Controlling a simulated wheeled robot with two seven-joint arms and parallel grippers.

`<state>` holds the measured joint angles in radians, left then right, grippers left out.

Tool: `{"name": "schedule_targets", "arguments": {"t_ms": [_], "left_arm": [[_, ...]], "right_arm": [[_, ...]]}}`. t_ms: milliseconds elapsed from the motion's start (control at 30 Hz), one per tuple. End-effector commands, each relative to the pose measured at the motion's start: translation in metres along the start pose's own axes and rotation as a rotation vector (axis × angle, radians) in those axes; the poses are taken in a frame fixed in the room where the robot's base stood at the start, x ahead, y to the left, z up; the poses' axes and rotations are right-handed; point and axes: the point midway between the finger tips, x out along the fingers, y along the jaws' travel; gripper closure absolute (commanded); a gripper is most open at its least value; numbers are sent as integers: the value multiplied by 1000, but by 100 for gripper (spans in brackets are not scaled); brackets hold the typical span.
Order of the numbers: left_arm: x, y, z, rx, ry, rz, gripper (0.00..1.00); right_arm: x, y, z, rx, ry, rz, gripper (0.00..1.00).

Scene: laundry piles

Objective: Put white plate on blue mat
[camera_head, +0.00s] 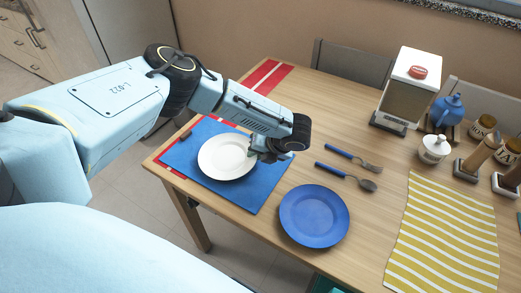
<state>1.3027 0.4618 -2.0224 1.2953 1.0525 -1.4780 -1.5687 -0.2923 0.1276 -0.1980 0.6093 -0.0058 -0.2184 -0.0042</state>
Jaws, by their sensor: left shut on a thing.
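A white plate (222,160) is over the blue mat (259,194) at the left end of the wooden table. I cannot tell whether the plate touches the mat or is held just above it. My left gripper (256,153) is shut on the plate's right rim. The arm covers part of the far side of the mat. My right gripper does not show.
A blue plate (314,216), a fork (352,158) and a spoon (346,177) lie right of the mat. A yellow striped cloth (443,237) lies further right. A dispenser (406,92), a blue teapot (447,110) and jars stand behind. Chairs (352,63) are at the far side.

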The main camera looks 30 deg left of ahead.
Motion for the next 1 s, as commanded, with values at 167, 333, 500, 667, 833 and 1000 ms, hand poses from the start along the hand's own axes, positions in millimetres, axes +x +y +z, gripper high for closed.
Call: {"name": "schedule_targets", "arguments": {"t_ms": [167,333,500,667,833,1000], "left_arm": [[1,1,0,-4,0,-3,100],[1,0,0,-4,-1,-3,100],[1,1,0,-3,0,-2,72],[1,0,0,-2,1,-2,59],[1,0,-1,-1,2,-3,59],[1,0,-2,1,3,-4,59]], "right_arm": [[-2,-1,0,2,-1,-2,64],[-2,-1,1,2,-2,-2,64],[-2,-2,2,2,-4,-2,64],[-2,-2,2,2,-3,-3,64],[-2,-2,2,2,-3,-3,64],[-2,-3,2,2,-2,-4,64]]}}
